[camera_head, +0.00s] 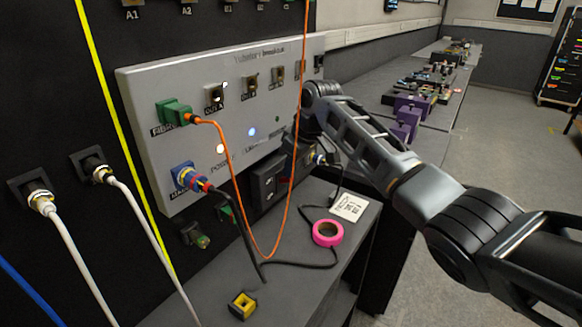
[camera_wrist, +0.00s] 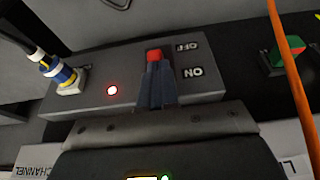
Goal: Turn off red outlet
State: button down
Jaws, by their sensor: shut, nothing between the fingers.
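The outlet box (camera_wrist: 95,65) is a grey housing in the wrist view, with the labels OFF and ON beside its red switch (camera_wrist: 155,55). The labels appear upside down, OFF above ON.
A plug with a black cable (camera_wrist: 60,74) sits in the box's left end. An orange cable (camera_wrist: 292,60) hangs at the right, near a green and red switch (camera_wrist: 287,60).

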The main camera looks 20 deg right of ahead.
jog(key=shift+f, duration=0.1)
jog(key=f+t+y+b, duration=0.1)
jog(key=t+y+b, duration=0.1)
jog(key=b, duration=0.1)
jog(key=s+d+f+t+y+b, duration=0.1)
jog(key=f+t+y+b, duration=0.1)
jog(key=t+b, duration=0.1)
jog(key=s+f+t+y+b, duration=0.1)
jog(key=t+b, duration=0.1)
jog(key=b, duration=0.3)
jog(key=shift+s+d+f+t+y, duration=0.25)
jog(key=shift+d+f+t+y, duration=0.05)
jog(key=shift+d+t+y, duration=0.1)
jog(key=shift+w+a+r, duration=0.35)
jog(key=shift+w+a, duration=0.1)
jog(key=shift+w, duration=0.15)
